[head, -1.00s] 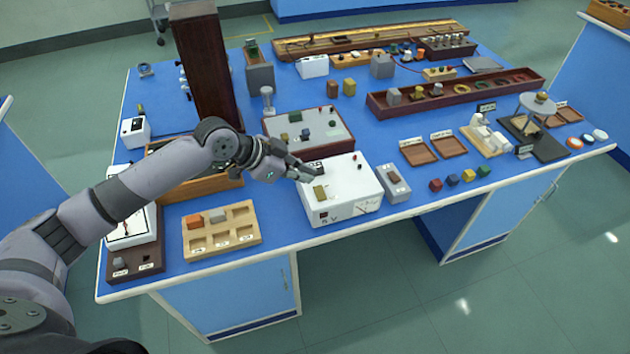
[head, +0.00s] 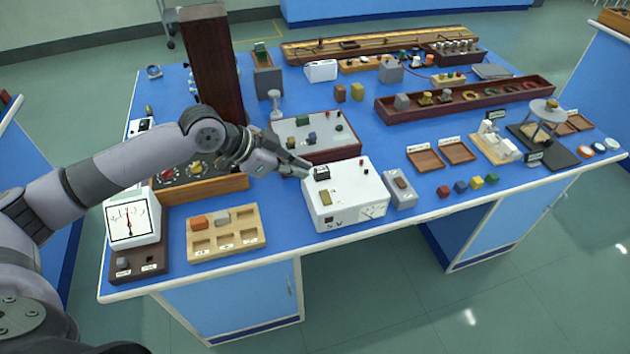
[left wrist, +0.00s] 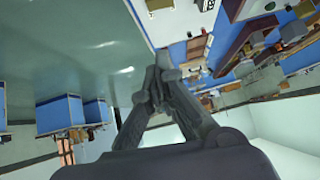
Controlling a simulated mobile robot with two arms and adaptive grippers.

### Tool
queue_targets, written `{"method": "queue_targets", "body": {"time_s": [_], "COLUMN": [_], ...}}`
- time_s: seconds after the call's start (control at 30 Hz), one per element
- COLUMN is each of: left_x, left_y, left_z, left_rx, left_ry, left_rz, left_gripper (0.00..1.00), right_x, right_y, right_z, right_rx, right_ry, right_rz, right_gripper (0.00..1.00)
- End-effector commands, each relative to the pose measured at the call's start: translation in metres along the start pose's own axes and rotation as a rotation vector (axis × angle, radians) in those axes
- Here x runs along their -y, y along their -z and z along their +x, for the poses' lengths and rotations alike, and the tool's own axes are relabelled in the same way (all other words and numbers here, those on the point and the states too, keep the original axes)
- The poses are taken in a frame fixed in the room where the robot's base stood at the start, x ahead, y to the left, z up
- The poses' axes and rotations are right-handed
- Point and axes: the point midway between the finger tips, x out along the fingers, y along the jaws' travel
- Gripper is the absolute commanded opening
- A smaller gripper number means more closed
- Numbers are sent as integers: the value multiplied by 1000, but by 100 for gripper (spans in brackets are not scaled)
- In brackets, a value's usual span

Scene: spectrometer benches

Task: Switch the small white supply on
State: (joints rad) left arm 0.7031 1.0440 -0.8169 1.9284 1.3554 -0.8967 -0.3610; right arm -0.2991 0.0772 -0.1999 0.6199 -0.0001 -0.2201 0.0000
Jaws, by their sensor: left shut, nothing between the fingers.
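A white supply box (head: 352,190) stands near the front edge of the bench. It has a dial on its front right, a small dark red part at its front left and a yellowish block on top. A black switch (head: 321,173) sits at the back left of its top; which way it is set I cannot tell. My left gripper (head: 307,169) is shut and empty, its tips just left of the black switch; whether they touch the box I cannot tell. The shut fingers (left wrist: 158,78) also show in the left wrist view. My right gripper is not in view.
A grey switch box (head: 401,190) stands close right of the supply. A wooden tray (head: 227,245) and a white meter (head: 133,220) are to the left. A grey-topped panel box (head: 318,137) stands behind. Another small white box (head: 320,71) is farther back.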

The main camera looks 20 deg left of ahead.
Motion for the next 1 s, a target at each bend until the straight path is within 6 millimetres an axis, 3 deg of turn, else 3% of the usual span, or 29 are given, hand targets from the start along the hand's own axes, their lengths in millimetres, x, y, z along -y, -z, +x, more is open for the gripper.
{"method": "queue_targets", "body": {"time_s": [0.3,0.77,1.0], "left_x": [10,11,11], "left_y": [-2,-4,-2], "left_z": [-6,-4,22], "left_rx": [1,0,0], "left_ry": [41,45,42], "left_rz": [28,28,29], "left_gripper": [0,0,0], "right_x": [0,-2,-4], "right_y": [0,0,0], "right_z": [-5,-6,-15], "right_rx": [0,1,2], "right_ry": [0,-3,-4], "right_rz": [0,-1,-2], "right_gripper": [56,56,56]}}
